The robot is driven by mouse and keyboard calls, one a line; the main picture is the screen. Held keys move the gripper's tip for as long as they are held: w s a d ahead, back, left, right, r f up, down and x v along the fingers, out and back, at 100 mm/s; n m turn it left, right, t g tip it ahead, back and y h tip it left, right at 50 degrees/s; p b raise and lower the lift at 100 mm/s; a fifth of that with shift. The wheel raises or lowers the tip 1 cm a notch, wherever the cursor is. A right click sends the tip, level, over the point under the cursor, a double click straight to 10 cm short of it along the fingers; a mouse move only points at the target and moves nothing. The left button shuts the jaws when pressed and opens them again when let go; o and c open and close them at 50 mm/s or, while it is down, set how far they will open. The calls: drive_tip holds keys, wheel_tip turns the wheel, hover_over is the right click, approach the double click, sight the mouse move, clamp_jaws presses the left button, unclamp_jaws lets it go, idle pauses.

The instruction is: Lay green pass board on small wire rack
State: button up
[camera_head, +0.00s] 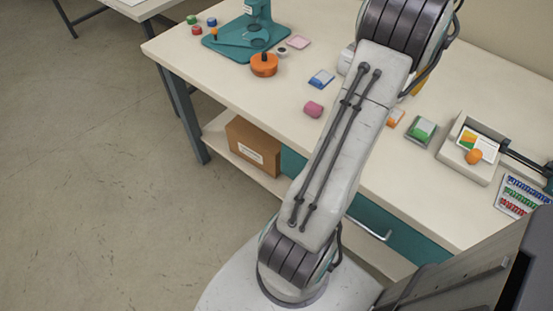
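I cannot make out a green pass board for sure. A green item (423,127) lies on a small grey-framed piece (411,142) on the workbench, right of my arm. It looks like a rounded block rather than a flat board. No small wire rack can be clearly told. My arm crosses the middle of the view and hides part of the bench. My gripper is out of view.
The workbench (235,85) holds a teal press (240,42), an orange round piece (264,64), a blue-and-white block (321,79), a pink block (313,109), a cream tray (482,176) with a card, and a bead-like rack (520,197). A cardboard box (252,147) sits on the lower shelf. Floor at left is clear.

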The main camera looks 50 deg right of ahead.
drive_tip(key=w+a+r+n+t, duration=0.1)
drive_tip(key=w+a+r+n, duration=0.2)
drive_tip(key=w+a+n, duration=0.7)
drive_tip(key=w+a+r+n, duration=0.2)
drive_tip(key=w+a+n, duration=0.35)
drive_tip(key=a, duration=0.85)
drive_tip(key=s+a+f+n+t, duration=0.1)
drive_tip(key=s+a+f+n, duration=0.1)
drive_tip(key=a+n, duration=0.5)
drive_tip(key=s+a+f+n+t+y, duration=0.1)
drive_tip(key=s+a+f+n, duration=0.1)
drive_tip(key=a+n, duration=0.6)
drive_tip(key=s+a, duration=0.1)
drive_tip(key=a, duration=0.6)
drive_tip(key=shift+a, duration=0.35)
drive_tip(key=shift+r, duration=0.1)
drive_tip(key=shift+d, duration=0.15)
